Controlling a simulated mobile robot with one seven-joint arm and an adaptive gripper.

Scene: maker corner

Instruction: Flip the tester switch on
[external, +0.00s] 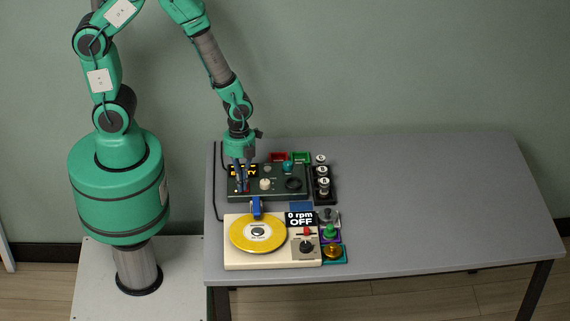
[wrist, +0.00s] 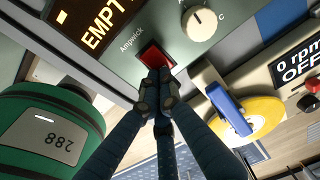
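The tester is a dark green box (external: 268,191) on the table, with a lit display reading "EMPT…" (wrist: 97,34), cut off at the edge. Its red rocker switch (wrist: 154,55) sits beside the display in the wrist view. My gripper (external: 243,188) is over the left part of the tester, fingers pointing down. In the wrist view, its fingertips (wrist: 157,91) are drawn together, empty, right at the switch's near edge. They cover part of it; I cannot tell whether they touch, or which way the rocker is tilted.
A cream turntable with a yellow disc (external: 248,234) and blue arm (external: 256,207) stands in front of the tester. Its sign reads "0 rpm OFF" (external: 300,219). Red and green bins (external: 300,157) are behind. Small parts stand to the right. The table's right side (external: 450,200) is clear.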

